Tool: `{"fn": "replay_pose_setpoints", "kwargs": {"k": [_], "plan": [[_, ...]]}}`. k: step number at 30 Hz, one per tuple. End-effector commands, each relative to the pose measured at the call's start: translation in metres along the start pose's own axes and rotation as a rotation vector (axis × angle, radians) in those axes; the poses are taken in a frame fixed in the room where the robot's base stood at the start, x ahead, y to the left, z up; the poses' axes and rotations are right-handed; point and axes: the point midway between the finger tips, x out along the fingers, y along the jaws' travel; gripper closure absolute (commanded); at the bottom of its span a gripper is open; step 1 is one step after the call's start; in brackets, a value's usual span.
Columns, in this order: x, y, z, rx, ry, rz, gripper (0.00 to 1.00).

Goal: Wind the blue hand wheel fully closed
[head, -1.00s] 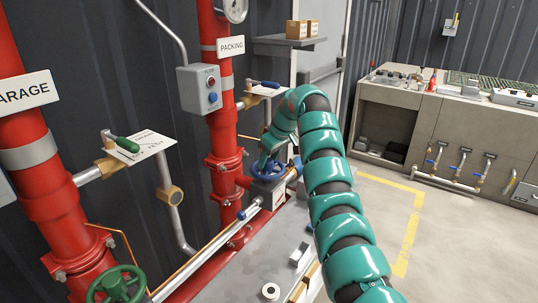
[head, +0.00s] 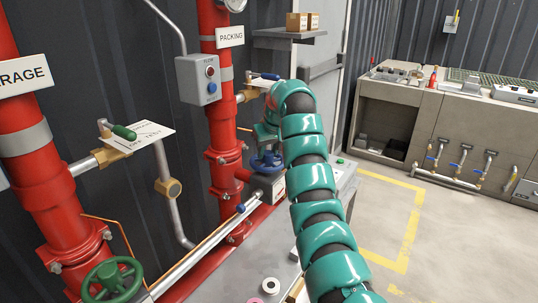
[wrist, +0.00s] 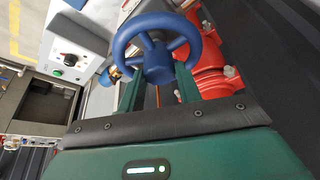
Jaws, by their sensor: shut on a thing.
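The blue hand wheel (head: 266,163) sits on the valve at the foot of the second red pipe, just right of it in the head view. It also shows in the wrist view (wrist: 158,62), with its rim, spokes and hub clear. My gripper (head: 267,143) is above the wheel, at the end of my teal arm. In the wrist view my two green fingers (wrist: 158,78) stand on either side of the wheel's near part and are shut on it. The exact contact is partly hidden. I cannot tell how far the wheel is wound.
A green hand wheel (head: 112,279) is at the lower left. A green-handled lever (head: 123,132) and a blue-handled lever (head: 264,76) stick out from the red pipes. A grey control box (head: 205,80) hangs beside the second pipe. Open floor (head: 440,240) lies to the right.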

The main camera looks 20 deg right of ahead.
Motion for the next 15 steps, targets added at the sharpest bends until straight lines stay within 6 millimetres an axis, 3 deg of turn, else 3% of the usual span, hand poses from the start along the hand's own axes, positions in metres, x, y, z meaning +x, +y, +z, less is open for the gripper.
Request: {"fn": "replay_pose_setpoints", "kwargs": {"k": [6, 15], "plan": [[-0.0008, -0.0019, -0.0002, 0.214, 0.0, 0.09, 1.0], [-0.0008, -0.0008, 0.0002, 0.239, 0.0, 0.099, 1.0]]}}
